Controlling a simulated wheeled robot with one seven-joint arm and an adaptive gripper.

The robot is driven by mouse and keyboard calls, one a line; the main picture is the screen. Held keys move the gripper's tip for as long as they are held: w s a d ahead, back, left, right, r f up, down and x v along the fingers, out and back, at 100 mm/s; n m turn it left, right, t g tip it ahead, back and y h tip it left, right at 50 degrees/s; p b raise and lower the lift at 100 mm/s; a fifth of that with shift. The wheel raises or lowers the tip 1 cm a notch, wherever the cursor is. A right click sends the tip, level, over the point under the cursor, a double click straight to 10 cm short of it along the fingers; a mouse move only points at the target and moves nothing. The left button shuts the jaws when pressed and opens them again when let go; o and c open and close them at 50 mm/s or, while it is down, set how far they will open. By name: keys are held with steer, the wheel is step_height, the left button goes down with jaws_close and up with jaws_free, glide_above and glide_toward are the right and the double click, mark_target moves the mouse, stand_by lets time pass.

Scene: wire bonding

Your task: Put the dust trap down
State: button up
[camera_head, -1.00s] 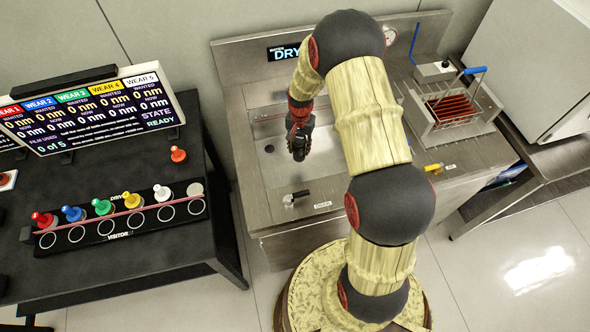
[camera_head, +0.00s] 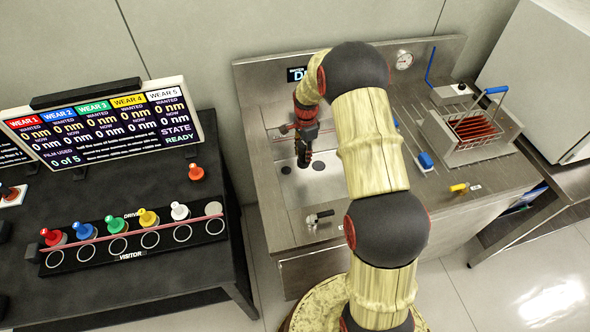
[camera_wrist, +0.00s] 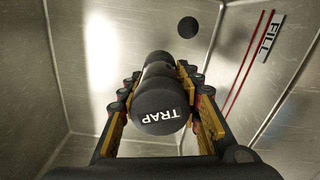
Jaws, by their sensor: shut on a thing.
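The dust trap is a dark cylinder (camera_wrist: 160,105) with "TRAP" in white on its end cap, seen in the wrist view. My gripper (camera_wrist: 161,85) is shut on it, with a finger on each side. In the head view my gripper (camera_head: 303,160) hangs over the metal sink basin (camera_head: 325,190), pointing down. The trap is small and dark there, hard to tell from the fingers. Whether it touches the basin floor I cannot tell.
A dark round spot (camera_wrist: 187,27) and a "FILL" label (camera_wrist: 266,38) with red lines show in the basin. A tap handle (camera_head: 318,217) stands at the basin's front. A black table (camera_head: 150,270) with coloured pegs stands left.

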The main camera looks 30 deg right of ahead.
steer(key=shift+w+a+f+b, duration=0.35)
steer(key=shift+a+f+b, duration=0.2)
steer(key=shift+f, duration=0.85)
steer(key=shift+w+a+f+b, duration=0.4)
steer(key=shift+a+f, duration=0.25)
steer(key=shift+f, duration=0.7)
steer(key=shift+w+a+f+b, duration=0.3)
steer(key=shift+a+f+b, duration=0.25)
steer(key=shift+f, duration=0.85)
steer(key=shift+f, duration=0.15)
steer(key=o, duration=1.3)
steer(key=shift+o, duration=0.3)
